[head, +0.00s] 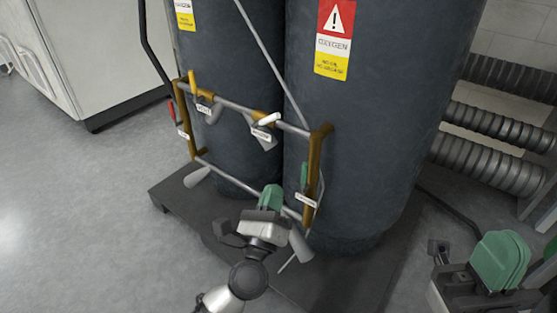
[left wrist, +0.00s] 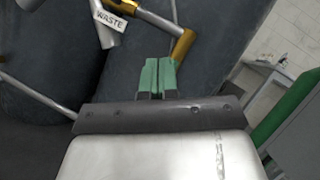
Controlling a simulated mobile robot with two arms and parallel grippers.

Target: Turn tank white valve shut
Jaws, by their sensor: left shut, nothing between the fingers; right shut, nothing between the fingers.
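A short white valve handle (head: 269,119) sits on the upper pipe of the frame in front of the dark tanks, above a small white tag (head: 261,134). My left gripper (head: 271,195) is below it, near the lower pipe, with its green fingers together and empty. In the left wrist view the closed fingers (left wrist: 158,76) point toward a brass fitting (left wrist: 183,46) and appear apart from it. I cannot make out the white handle for certain in that view. My right gripper (head: 500,258) is shut and empty at the lower right.
A green handle (head: 304,174) is on the right brass upright, a red handle (head: 172,111) on the left, and a yellow handle (head: 192,82) at the upper left. The tanks (head: 360,130) stand on a dark platform (head: 190,215). Ribbed hoses (head: 490,125) lie right; floor is open left.

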